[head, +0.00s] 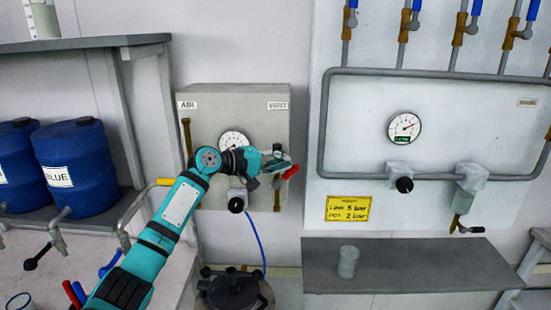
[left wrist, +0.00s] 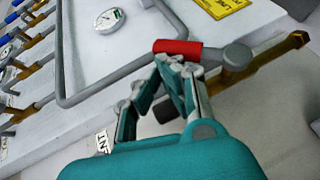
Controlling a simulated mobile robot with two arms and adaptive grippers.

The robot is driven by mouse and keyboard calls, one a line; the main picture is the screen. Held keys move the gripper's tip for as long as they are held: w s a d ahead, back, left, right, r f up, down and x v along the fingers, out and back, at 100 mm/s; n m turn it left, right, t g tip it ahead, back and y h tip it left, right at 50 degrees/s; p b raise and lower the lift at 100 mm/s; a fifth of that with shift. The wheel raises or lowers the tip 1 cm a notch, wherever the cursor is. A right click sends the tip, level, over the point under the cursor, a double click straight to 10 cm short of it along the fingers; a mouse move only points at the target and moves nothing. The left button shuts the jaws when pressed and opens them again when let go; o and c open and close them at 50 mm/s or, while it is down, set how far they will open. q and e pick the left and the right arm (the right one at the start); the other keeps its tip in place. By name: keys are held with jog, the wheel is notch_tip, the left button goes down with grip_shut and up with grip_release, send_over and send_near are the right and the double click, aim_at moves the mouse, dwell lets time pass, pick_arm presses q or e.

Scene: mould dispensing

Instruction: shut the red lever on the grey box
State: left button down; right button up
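The grey box (head: 212,105) is on the wall, with an AIR label at its upper left and a VENT label at its upper right. The red lever (head: 290,172) is on its right side, below VENT, and points out to the right and slightly up. In the left wrist view the red lever (left wrist: 178,47) joins a grey valve body on a brass pipe. My left gripper (head: 276,161) is right at the lever. Its fingertips (left wrist: 172,68) come together just by the red handle, seemingly touching it; the handle does not appear between them. My right gripper is not in view.
A gauge (head: 233,141) and a black knob (head: 236,205) are on the box, near my left arm. A white panel (head: 450,130) with pipes and valves is to the right. Blue drums (head: 74,165) stand on a left shelf. A grey shelf (head: 410,265) is at the lower right.

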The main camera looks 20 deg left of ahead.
aim_at(293, 171)
pick_arm(q)
jog(key=shift+w+d+f, duration=0.15)
jog(key=shift+w+d, duration=0.05)
jog(key=shift+d, duration=0.25)
jog(key=shift+w+d+f, duration=0.15)
jog(key=shift+d, duration=0.3)
jog(key=shift+w+d+f, duration=0.2)
jog(key=shift+d+f, duration=0.1)
jog(key=shift+d, duration=0.3)
jog(key=shift+w+d+f+p, duration=0.15)
jog(key=shift+d+f+p, duration=0.35)
jog(key=shift+p, duration=0.2)
jog(key=shift+d+f+g, duration=0.25)
jog(key=shift+f+g, duration=0.05)
jog(key=shift+w+p, duration=0.1)
jog(key=shift+p, duration=0.2)
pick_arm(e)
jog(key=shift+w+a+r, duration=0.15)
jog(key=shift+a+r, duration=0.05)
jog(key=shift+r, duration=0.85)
pick_arm(q)
jog(key=shift+d+f+m+y, duration=0.1)
jog(key=shift+f+m+y, duration=0.1)
jog(key=shift+m+y, duration=0.15)
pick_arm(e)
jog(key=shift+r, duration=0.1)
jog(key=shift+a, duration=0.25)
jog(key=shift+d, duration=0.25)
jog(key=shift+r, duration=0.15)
